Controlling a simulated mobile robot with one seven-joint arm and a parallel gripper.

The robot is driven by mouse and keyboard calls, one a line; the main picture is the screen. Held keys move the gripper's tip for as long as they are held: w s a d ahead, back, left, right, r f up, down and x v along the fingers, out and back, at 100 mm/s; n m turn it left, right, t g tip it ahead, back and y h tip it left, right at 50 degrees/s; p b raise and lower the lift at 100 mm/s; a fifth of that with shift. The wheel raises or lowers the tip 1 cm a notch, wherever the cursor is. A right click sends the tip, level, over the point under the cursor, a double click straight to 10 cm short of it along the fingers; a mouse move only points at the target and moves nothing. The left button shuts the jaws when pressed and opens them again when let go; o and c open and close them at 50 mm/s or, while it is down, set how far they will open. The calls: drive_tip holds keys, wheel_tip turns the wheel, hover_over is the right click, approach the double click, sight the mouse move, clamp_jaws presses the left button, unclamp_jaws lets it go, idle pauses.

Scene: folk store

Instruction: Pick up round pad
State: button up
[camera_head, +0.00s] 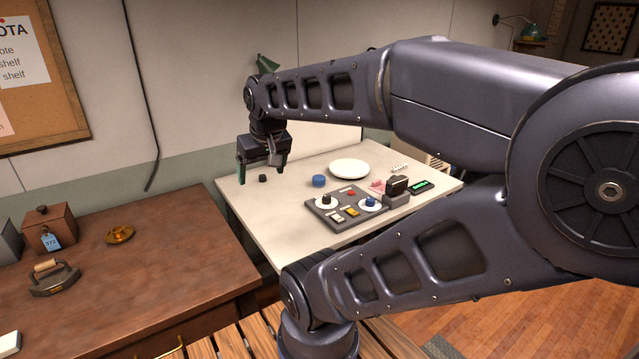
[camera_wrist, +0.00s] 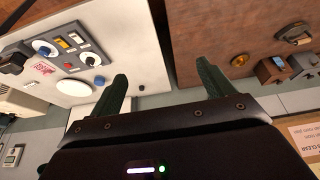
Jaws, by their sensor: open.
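A flat white round disc (camera_head: 349,169) lies on the pale table, and it also shows in the wrist view (camera_wrist: 73,88). A short blue round piece (camera_head: 319,181) sits just left of it, and it shows in the wrist view (camera_wrist: 100,80). A small black piece (camera_head: 262,178) appears between my fingers in the head view. I cannot tell which of these is the round pad. My gripper (camera_head: 262,174) is open and empty above the table's left part, left of the disc and blue piece. Its two green fingers (camera_wrist: 162,70) are apart in the wrist view.
A grey control panel (camera_head: 345,207) with knobs lies at the table's front, with a black device (camera_head: 397,187) at its right. A brown table (camera_head: 150,270) at left holds an iron (camera_head: 54,278), a brass dish (camera_head: 120,234) and a wooden box (camera_head: 49,230). A wall stands behind.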

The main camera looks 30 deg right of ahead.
drive_tip(key=shift+w, duration=0.1)
drive_tip(key=w+d+n+g+h, duration=0.1)
drive_tip(key=w+d+n+h, duration=0.15)
drive_tip(key=w, duration=0.35)
drive_tip(key=w+d+n+h, duration=0.1)
drive_tip(key=w+d+n, duration=0.3)
drive_tip(key=w, duration=0.2)
drive_tip(key=n, duration=2.2)
hover_over(319, 177)
drive_tip(key=s+a, duration=0.2)
drive_tip(key=shift+y, duration=0.35)
wheel_tip(319, 177, down, 27)
drive_tip(key=shift+w+f, duration=0.1)
drive_tip(key=shift+f, duration=0.1)
drive_tip(key=shift+m, duration=0.25)
drive_tip(key=shift+x, duration=3)
drive_tip(key=shift+d, duration=0.2)
